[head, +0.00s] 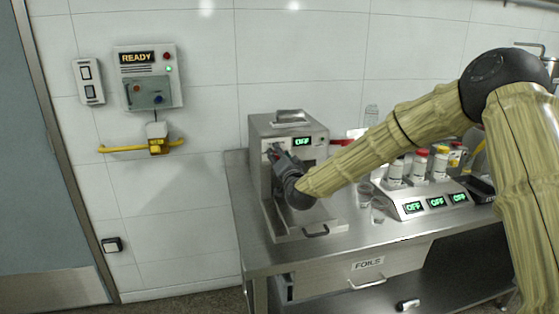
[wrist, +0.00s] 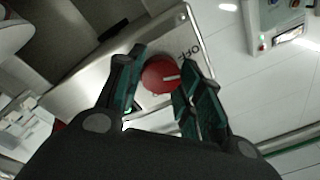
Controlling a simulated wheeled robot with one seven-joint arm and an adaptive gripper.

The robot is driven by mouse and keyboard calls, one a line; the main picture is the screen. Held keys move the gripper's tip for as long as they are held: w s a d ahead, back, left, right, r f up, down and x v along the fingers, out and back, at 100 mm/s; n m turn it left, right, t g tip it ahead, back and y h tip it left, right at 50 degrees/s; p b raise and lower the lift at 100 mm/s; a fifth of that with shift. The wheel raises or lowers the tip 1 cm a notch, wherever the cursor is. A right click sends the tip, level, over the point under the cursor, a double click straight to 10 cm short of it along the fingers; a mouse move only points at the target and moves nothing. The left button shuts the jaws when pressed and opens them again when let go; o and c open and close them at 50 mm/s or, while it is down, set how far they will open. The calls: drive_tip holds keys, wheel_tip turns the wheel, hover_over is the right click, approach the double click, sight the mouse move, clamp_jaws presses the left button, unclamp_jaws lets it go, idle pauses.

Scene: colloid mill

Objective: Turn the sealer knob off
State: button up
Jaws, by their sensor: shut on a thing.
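The sealer (head: 312,128) is a grey metal box on the steel bench in the head view. Its small display (head: 303,142) reads OFF in green. My gripper (head: 274,155) is at the sealer's front face and hides the knob in that view. In the wrist view, the round red knob (wrist: 160,75) sits between the two dark green fingers of my gripper (wrist: 162,64), which are closed around it. The knob's white pointer line points toward the right finger, near the OFF label (wrist: 189,53) on the metal panel.
A unit (head: 412,208) with several capped bottles and OFF displays stands to the right, beyond my arm. A small glass (head: 378,213) stands near it. A FOILS drawer (head: 367,270) is below the bench top. A READY control box (head: 148,77) hangs on the wall at left.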

drive_tip(key=shift+f+n+b, duration=0.1)
drive_tip(key=shift+n+b, duration=0.35)
drive_tip(key=shift+n, duration=1.55)
drive_tip(key=shift+y, duration=0.3)
drive_tip(key=o, duration=1)
drive_tip(key=r+v, duration=0.1)
drive_tip(key=v, duration=1.1)
drive_tip(key=shift+f, duration=0.35)
